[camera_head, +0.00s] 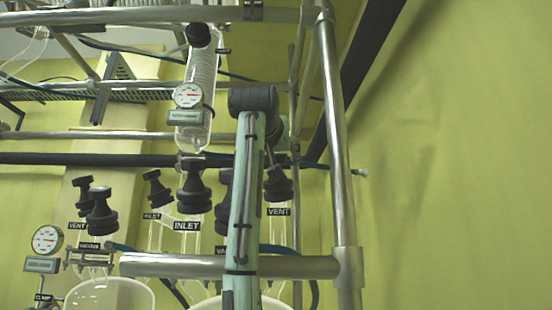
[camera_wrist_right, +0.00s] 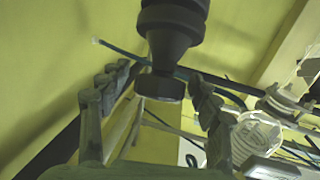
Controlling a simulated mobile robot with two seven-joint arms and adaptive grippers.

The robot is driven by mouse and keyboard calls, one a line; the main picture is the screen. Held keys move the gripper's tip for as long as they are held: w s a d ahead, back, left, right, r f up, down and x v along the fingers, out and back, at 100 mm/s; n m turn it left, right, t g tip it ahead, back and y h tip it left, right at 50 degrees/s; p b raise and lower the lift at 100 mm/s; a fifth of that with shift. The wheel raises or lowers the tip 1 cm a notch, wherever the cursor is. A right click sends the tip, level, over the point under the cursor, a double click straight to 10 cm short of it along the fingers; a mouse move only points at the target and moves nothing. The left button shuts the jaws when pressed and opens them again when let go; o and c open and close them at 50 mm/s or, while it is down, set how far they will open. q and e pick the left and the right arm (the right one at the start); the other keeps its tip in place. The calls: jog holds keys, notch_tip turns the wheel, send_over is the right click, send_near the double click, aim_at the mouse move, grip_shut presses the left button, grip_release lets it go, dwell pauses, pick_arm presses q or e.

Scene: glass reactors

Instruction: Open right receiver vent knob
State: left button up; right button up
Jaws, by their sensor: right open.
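The right receiver vent knob (camera_head: 278,184) is a black knob above a VENT label at the right of the head view, partly behind my right arm. In the right wrist view a black knob (camera_wrist_right: 172,38) reaches in from the top, its flat end cap between the two fingers. My right gripper (camera_wrist_right: 160,82) is open, with one finger on each side of the cap. My left gripper is in neither view.
Another black knob with an INLET label (camera_head: 193,185) stands left of my arm. A metal post (camera_head: 338,150) rises close on the right, and a horizontal rail (camera_head: 180,265) crosses in front. A glass condenser (camera_head: 195,90) and a gauge (camera_head: 188,95) are at upper left.

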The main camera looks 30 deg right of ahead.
jog(key=c, duration=1.2)
jog(key=n+t+y+b, duration=0.1)
jog(key=n+t+y, duration=0.1)
jog(key=n+y, duration=0.1)
jog(key=shift+d+n, duration=0.1)
jog(key=shift+n, duration=0.5)
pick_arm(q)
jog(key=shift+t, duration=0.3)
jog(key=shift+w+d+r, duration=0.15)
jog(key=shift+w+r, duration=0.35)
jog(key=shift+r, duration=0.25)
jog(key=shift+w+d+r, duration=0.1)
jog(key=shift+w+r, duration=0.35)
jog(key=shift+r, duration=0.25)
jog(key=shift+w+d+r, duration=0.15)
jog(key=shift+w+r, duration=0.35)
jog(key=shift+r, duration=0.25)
pick_arm(e)
jog(key=shift+n+t+y, duration=0.5)
jog(key=shift+n+y, duration=0.7)
jog(key=shift+y, duration=0.1)
jog(key=o, duration=1.2)
jog(key=shift+r, duration=0.1)
notch_tip(320, 180, up, 10)
jog(key=shift+f, duration=0.1)
